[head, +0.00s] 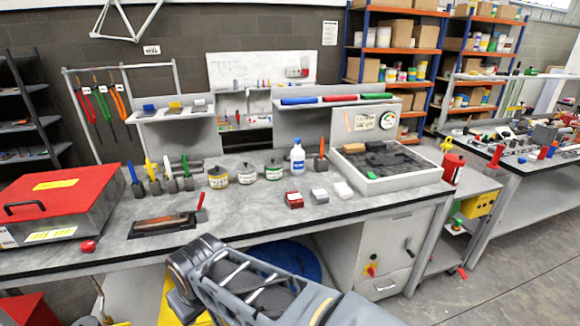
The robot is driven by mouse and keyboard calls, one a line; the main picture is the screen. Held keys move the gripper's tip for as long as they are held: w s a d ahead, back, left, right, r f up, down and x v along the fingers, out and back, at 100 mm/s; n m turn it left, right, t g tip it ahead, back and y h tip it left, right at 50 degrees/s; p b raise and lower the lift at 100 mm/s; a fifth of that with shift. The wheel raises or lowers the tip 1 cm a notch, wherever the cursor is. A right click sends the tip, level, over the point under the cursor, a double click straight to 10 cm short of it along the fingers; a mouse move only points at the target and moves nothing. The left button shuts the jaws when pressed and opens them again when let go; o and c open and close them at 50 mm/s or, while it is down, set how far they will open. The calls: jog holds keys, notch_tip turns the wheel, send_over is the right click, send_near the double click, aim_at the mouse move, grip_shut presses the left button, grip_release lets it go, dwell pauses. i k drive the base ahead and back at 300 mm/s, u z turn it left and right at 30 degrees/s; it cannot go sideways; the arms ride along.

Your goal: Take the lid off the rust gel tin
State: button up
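Three small tins with dark lids stand in a row on the grey bench top (240,215). The left tin (218,178) has a yellow label, the middle tin (247,174) a pale label and the right tin (273,170) a green-marked label. The print is too small to tell which one is the rust gel tin. All three stand upright and look lidded. My arm crosses the lower middle of the head view, in front of the bench. My gripper does not show.
A red-lidded case (62,200) fills the left end; a grey-walled tray (395,183) stands right.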

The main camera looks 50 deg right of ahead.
aim_at(273, 163)
jog(key=z, duration=1.15)
jog(key=i, duration=0.2)
jog(key=z, duration=0.05)
